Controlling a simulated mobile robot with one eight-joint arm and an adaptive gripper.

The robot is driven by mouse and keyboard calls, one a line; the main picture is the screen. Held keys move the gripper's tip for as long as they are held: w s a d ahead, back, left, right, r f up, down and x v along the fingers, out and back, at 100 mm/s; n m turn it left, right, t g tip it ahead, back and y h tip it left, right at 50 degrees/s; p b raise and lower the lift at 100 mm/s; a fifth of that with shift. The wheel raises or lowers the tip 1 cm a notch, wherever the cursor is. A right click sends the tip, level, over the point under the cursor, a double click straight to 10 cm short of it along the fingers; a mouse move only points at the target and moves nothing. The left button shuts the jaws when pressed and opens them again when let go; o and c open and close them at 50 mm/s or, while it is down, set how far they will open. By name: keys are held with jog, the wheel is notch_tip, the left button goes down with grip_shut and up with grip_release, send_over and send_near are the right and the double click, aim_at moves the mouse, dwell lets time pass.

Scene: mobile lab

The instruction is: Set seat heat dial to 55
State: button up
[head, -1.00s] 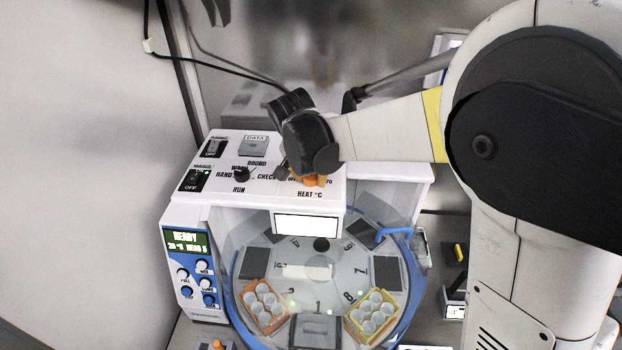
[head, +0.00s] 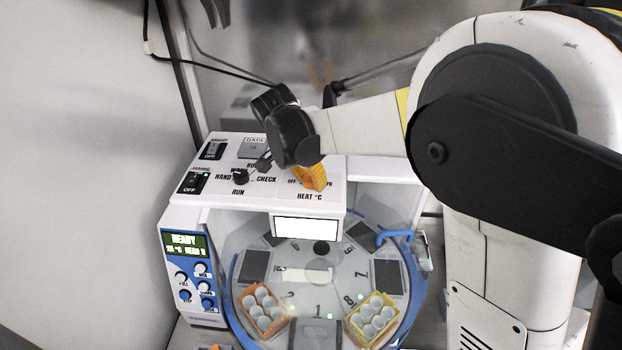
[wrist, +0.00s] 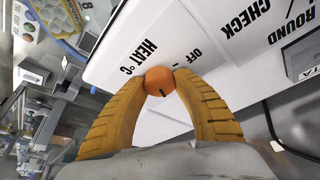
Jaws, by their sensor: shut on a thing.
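The heat dial (wrist: 161,82) is a small round orange knob with a dark pointer line, on the white top panel beside the printed words HEAT °C and OFF. My gripper (wrist: 165,85) has curved orange fingers, closed on the dial from both sides in the wrist view. The pointer line faces roughly toward my palm, slightly slanted; I cannot read which number it marks. In the head view my gripper (head: 313,178) is over the front right of the panel, its fingers tilted. They hide the dial and part of its scale there.
The panel (head: 330,200) also carries a black mode knob (head: 240,177) marked HAND, RUN and CHECK, and switches at its left. A green-lit display (head: 186,245) stands on the left front. Below is a round carousel with an orange rack (head: 248,318) and a yellow rack (head: 352,325).

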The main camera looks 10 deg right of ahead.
jog(key=o, duration=1.2)
jog(key=v, duration=1.2)
jog(key=shift+w+d, duration=0.1)
